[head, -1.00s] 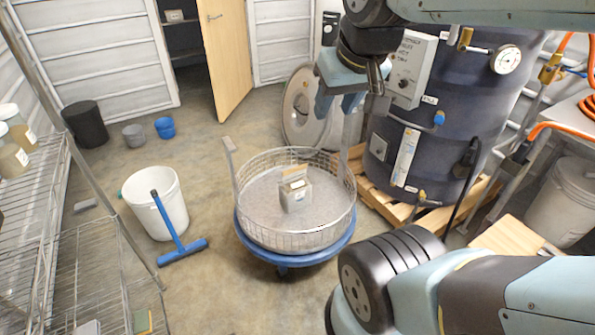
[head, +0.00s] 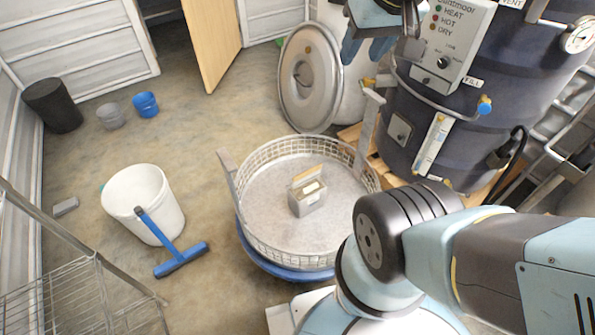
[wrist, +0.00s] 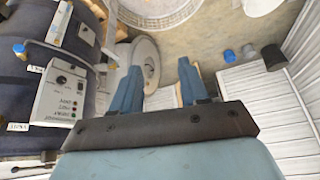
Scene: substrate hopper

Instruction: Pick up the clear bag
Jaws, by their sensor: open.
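A small greyish, boxy bag (head: 308,196) with a tan upper flap and a pale label stands in the round wire basket (head: 262,262), near its middle. I cannot tell how clear its sides are. The basket's rim (wrist: 155,24) shows at the top of that view; the bag does not show there.
The basket sits on a blue wheeled base (head: 285,272) and has upright handles. A large dark drum (head: 480,60) with a control box stands right. A round metal lid (head: 308,80) leans behind.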

